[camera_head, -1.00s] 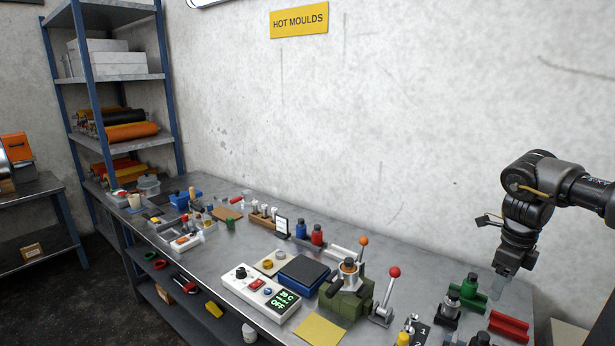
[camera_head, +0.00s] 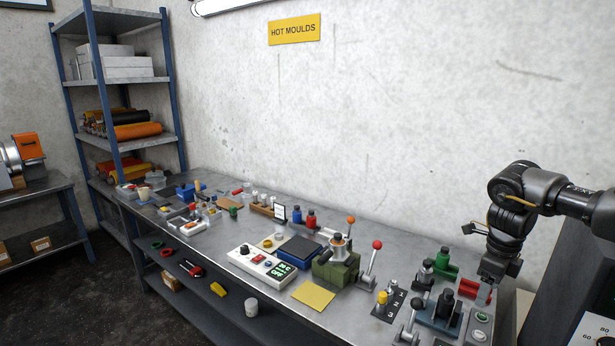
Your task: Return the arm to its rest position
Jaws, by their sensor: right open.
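My right arm comes in from the right edge, and its gripper (camera_head: 492,284) points down at the right end of the bench. The gripper is open, with nothing seen between its fingers. It overlaps a red block (camera_head: 470,290) in the picture; I cannot tell whether they touch. A green block (camera_head: 446,262) and black-topped fixtures (camera_head: 441,308) stand just left of it. My left gripper is not in view.
The metal bench (camera_head: 215,250) carries a control box with a green display (camera_head: 262,264), a green press (camera_head: 337,264), a red-knobbed lever (camera_head: 371,262) and several small bottles. A grey cabinet (camera_head: 575,270) stands at the right.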

